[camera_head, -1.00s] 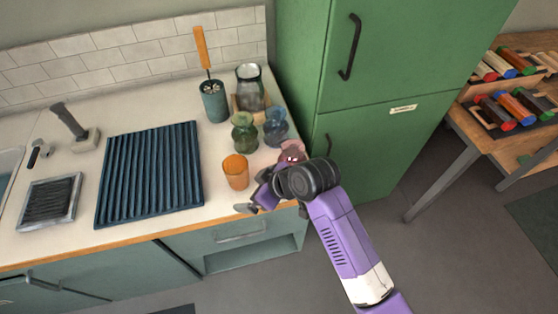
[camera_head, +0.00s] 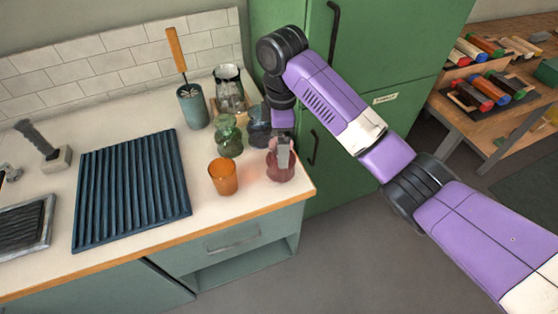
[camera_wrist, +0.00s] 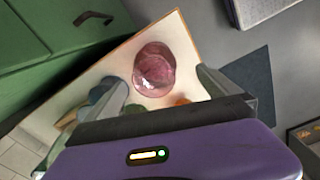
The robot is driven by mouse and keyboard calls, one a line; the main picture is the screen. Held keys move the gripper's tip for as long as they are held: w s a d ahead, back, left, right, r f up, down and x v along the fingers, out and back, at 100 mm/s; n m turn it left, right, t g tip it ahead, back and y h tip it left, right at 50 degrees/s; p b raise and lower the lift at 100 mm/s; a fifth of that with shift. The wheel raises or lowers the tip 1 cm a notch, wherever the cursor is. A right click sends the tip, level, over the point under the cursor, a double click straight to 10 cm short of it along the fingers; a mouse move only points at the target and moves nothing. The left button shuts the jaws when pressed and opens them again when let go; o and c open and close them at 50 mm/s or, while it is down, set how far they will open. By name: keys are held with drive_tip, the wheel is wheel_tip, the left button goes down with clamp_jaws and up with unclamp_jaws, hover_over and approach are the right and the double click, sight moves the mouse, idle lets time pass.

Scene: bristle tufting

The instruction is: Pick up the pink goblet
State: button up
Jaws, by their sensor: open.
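The pink goblet (camera_head: 280,166) stands on the counter near its right front corner. In the wrist view the pink goblet (camera_wrist: 154,68) is seen from above, between and beyond the two grey fingers. My gripper (camera_head: 284,150) points down right over the goblet, and its fingers partly cover the goblet in the head view. In the wrist view my gripper (camera_wrist: 162,92) has its fingers wide apart with nothing between them at the tips. I cannot tell whether the fingers have reached down around the goblet's rim.
An orange cup (camera_head: 223,177) stands left of the goblet. A green vase (camera_head: 228,136) and a blue vase (camera_head: 259,124) stand close behind it. A glass jar (camera_head: 229,88) and a brush holder (camera_head: 193,106) are farther back. The green fridge (camera_head: 350,110) rises right of the counter.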

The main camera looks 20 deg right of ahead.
drive_tip(key=shift+w+d+f+p, duration=0.1)
drive_tip(key=shift+w+f+p, duration=0.05)
drive_tip(key=shift+f, duration=1.2)
drive_tip(key=shift+w+d+f+p, duration=0.1)
drive_tip(key=shift+f, duration=1.2)
drive_tip(key=shift+w+d+f+p, duration=0.1)
drive_tip(key=shift+w+f+p, duration=0.05)
drive_tip(key=shift+f, duration=1.2)
drive_tip(key=shift+r, duration=0.1)
drive_tip(key=c, duration=1.8)
